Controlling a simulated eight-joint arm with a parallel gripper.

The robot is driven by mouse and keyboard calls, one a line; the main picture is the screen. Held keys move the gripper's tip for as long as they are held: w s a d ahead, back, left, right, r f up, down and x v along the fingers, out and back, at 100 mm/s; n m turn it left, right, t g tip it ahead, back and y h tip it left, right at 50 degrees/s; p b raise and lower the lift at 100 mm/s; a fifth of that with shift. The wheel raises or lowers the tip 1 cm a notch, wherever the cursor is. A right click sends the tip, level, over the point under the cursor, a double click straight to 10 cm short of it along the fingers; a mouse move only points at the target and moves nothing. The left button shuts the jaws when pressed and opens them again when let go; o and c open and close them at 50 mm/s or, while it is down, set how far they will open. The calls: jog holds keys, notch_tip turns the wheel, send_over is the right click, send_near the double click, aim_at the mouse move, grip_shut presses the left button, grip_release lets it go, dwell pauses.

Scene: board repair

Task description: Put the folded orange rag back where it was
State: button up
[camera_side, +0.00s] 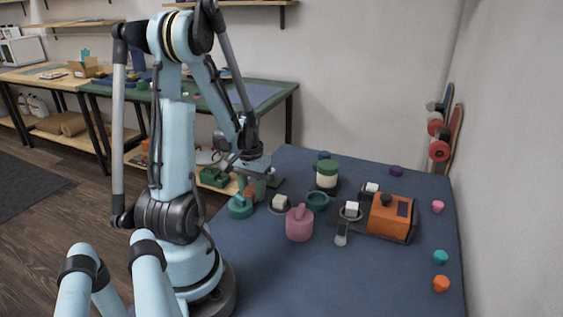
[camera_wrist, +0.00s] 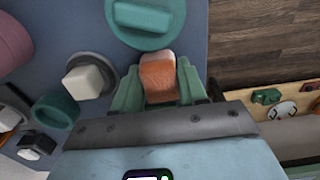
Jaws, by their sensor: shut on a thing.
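The folded orange rag (camera_wrist: 158,75) is a small orange-brown block between the green fingers of my gripper (camera_wrist: 157,88) in the wrist view. The fingers are shut on it, one at each side. In the side view my gripper (camera_side: 254,184) is low at the left edge of the blue table, and the rag (camera_side: 250,191) shows partly between its fingers. A teal lidded pot (camera_side: 240,207) stands right beside the rag; in the wrist view the pot (camera_wrist: 145,22) lies just beyond it. I cannot tell whether the rag touches the table.
A white cube on a round base (camera_side: 280,202), a green ring-shaped dish (camera_side: 317,201) and a pink pot (camera_side: 299,225) stand to the right. Farther right are a green-and-white jar (camera_side: 327,175) and an orange box (camera_side: 390,217) on a dark board. The table's front (camera_side: 320,285) is clear.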

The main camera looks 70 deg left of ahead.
aim_at(252, 188)
jog(key=o, duration=1.1)
notch_tip(252, 188, up, 12)
jog(key=w+d+r+m+t, duration=0.1)
jog(key=w+d+m+t, duration=0.2)
jog(key=d, duration=0.9)
jog(key=w+d+m+t, duration=0.4)
jog(key=w+d+m, duration=0.2)
jog(key=d, duration=0.7)
jog(key=shift+w+d+r, duration=0.25)
jog(key=shift+w+r, duration=0.15)
jog(key=shift+w, duration=0.05)
